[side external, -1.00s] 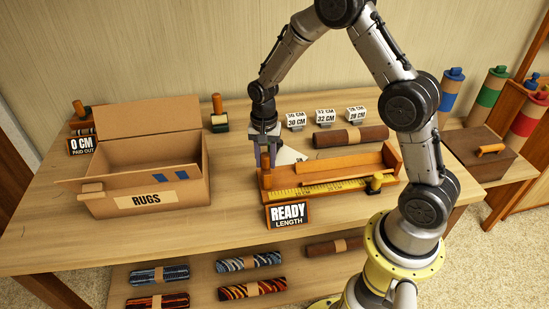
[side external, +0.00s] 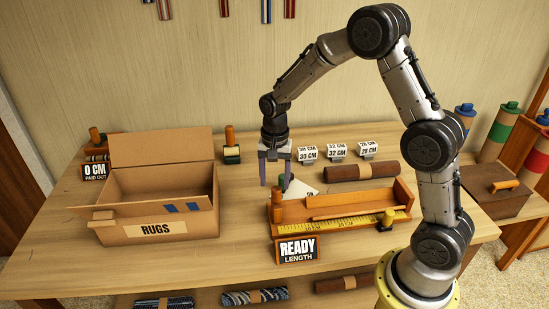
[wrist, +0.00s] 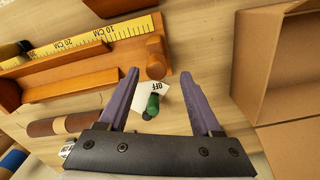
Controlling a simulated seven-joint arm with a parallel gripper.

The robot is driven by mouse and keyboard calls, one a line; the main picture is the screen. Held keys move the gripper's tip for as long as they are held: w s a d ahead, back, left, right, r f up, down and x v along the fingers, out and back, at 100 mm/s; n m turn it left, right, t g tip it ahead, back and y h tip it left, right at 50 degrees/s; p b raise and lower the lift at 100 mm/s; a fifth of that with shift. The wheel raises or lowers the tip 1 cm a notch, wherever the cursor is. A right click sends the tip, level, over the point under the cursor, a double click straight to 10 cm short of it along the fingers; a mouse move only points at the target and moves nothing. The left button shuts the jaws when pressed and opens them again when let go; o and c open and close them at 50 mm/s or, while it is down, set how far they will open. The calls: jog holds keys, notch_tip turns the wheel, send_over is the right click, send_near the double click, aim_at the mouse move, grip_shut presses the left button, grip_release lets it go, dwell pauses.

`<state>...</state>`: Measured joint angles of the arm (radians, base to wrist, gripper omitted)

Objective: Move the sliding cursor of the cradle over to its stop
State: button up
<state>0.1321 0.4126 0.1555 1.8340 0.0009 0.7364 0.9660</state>
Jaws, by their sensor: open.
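The cradle (side external: 402,217) is an orange-brown wooden trough with a yellow measuring strip (side external: 335,222) along its front, also in the wrist view (wrist: 75,80). A black block with a yellowish knob (side external: 386,221), which looks like the sliding cursor, sits at the strip's right part; its dark edge shows in the wrist view (wrist: 24,46). An upright wooden peg (side external: 277,206) stands at the cradle's left end, also in the wrist view (wrist: 155,62). Which part is the stop is unclear. My gripper (side external: 275,180) is open and empty, above and behind that left end.
A green-and-black item (wrist: 152,106) and a white card (wrist: 142,94) marked OFF lie beyond my fingers. The RUGS carton (side external: 155,230) stands left of the cradle.

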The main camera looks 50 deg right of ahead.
notch_tip(320, 180, up, 9)
jog(key=shift+f, duration=0.2)
jog(key=shift+a, duration=0.1)
jog(key=s+a+r+n+t, duration=0.2)
jog(key=s+a+r+t, duration=0.2)
jog(key=s+r, duration=0.7)
jog(key=s+a+f+n+t, duration=0.1)
jog(key=s+n, duration=0.9)
jog(key=s, duration=0.3)
jog(key=shift+s+a+f+n+t, duration=0.15)
jog(key=shift+s+f+n+t, duration=0.15)
jog(key=shift+s+f, duration=0.1)
